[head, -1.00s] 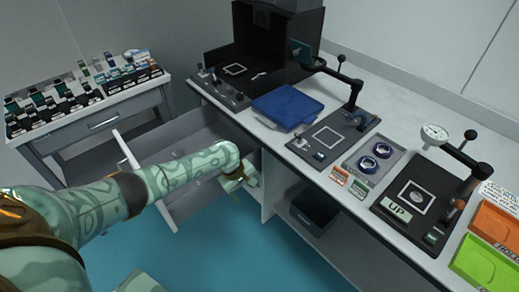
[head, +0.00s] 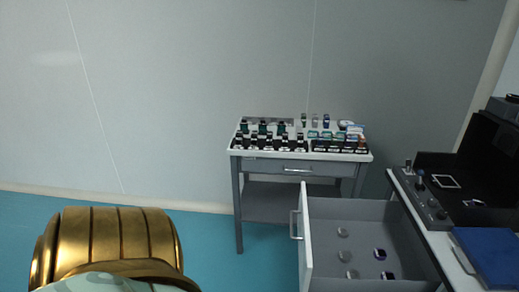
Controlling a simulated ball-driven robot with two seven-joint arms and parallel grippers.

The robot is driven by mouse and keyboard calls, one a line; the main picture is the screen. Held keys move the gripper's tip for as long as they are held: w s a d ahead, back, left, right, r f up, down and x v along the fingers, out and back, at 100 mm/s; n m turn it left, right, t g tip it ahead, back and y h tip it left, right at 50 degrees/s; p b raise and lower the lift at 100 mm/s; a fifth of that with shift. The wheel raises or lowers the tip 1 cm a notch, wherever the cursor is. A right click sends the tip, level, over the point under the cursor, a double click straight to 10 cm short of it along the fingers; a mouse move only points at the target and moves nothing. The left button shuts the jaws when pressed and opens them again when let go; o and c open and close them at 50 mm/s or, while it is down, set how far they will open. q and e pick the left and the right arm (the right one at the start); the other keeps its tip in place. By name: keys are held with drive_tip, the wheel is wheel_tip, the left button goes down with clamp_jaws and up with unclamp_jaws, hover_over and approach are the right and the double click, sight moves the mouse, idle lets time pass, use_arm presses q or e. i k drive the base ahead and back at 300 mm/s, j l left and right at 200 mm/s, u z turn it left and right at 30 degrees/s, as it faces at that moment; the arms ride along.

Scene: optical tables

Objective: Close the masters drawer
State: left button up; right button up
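An open drawer (head: 306,250) stands pulled out from under the counter at the lower right of the head view. Its white front faces left and carries an upright bar handle (head: 294,224). Several small round and square-cased pieces (head: 380,254) lie on its grey floor. No label on it can be read, so I cannot confirm by name that it is the masters drawer. Neither of my grippers is in view. Only a gold-banded part of my own arm shows at the lower left, apart from the drawer in the picture.
A small grey table (head: 240,165) with rows of small items stands behind the drawer; its own drawer (head: 270,167) is shut. The counter (head: 425,235) at right holds a black stand (head: 450,205) and a blue folder (head: 490,255). Blue floor (head: 210,235) is clear left of the drawer.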

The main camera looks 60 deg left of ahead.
sight(372, 225)
drive_tip(key=i+j+u, duration=0.1)
drive_tip(key=j+u, duration=0.15)
drive_tip(key=j, duration=0.2)
drive_tip(key=i+j+u, duration=0.4)
drive_tip(key=j+u, duration=0.15)
drive_tip(key=j, duration=0.25)
drive_tip(key=i+j, duration=0.2)
drive_tip(key=j, duration=0.1)
